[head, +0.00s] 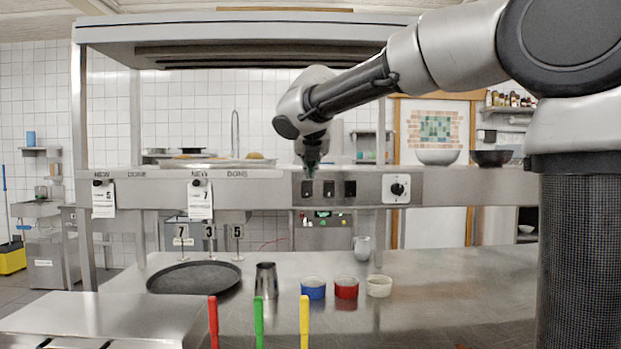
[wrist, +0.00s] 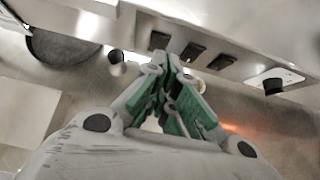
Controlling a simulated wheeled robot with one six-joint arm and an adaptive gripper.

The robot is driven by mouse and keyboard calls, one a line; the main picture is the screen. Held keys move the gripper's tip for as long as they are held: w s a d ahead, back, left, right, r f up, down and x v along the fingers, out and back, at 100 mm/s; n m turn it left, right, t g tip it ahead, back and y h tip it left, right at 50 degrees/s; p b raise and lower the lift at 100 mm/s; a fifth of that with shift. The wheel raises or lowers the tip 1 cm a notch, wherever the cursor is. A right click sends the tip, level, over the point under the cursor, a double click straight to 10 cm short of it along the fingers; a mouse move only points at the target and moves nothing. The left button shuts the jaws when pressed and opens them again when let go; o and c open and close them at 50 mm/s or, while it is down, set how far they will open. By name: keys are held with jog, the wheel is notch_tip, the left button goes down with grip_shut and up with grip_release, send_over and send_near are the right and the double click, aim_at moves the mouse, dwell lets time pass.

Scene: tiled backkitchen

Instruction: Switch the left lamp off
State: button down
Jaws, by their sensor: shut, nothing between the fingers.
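Three dark rocker switches sit in a row on the steel shelf front: a left switch (head: 307,189), a middle switch (head: 329,189) and a right switch (head: 350,188). The wrist view shows the left switch (wrist: 159,40), middle switch (wrist: 192,52) and right switch (wrist: 222,61). Which way each is tipped is too small to tell. My gripper (head: 310,168) is shut and empty, pointing down just above the left switch in the head view. In the wrist view its green fingertips (wrist: 176,58) lie close to the left and middle switches; contact is unclear. No lamp is clearly visible.
A black knob (head: 397,189) is right of the switches. Paper tickets (head: 200,200) hang at left. The counter's right side is clear.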

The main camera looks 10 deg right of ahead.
jog(key=shift+s+a+r, duration=0.2)
jog(key=shift+s+r, duration=0.65)
jog(key=shift+r, duration=0.25)
jog(key=shift+s+a+r, duration=0.15)
jog(key=shift+s+r, duration=0.65)
jog(key=shift+r, duration=0.25)
